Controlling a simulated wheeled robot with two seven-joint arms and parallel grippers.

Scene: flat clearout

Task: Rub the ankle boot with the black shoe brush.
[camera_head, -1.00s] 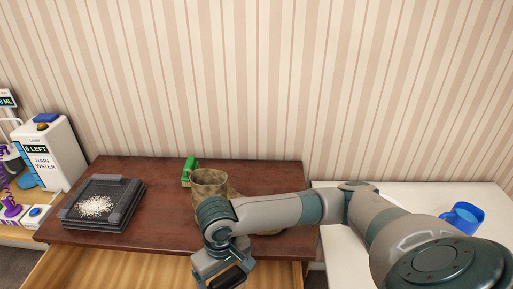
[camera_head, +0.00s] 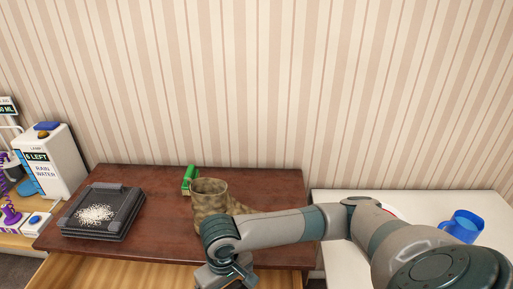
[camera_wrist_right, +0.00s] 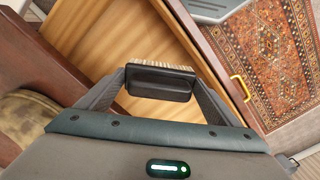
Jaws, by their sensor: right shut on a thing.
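The ankle boot (camera_head: 211,193), mottled brown, stands upright on the dark wooden top, partly hidden behind my right arm in the head view. Part of what looks like the boot shows at the left edge of the right wrist view (camera_wrist_right: 22,115). My right gripper (camera_wrist_right: 160,85) is shut on the black shoe brush (camera_wrist_right: 160,88), whose pale bristles face away from the wrist. The brush is over the open drawer, in front of the boot and apart from it. In the head view the right gripper (camera_head: 228,278) is at the bottom edge. My left gripper is not in view.
A green object (camera_head: 189,176) stands behind the boot. A black tray (camera_head: 104,211) with white grains sits at left on the dark top (camera_head: 160,232). An open wooden drawer (camera_head: 120,272) juts out in front. A blue mug (camera_head: 463,226) stands on the white table at right.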

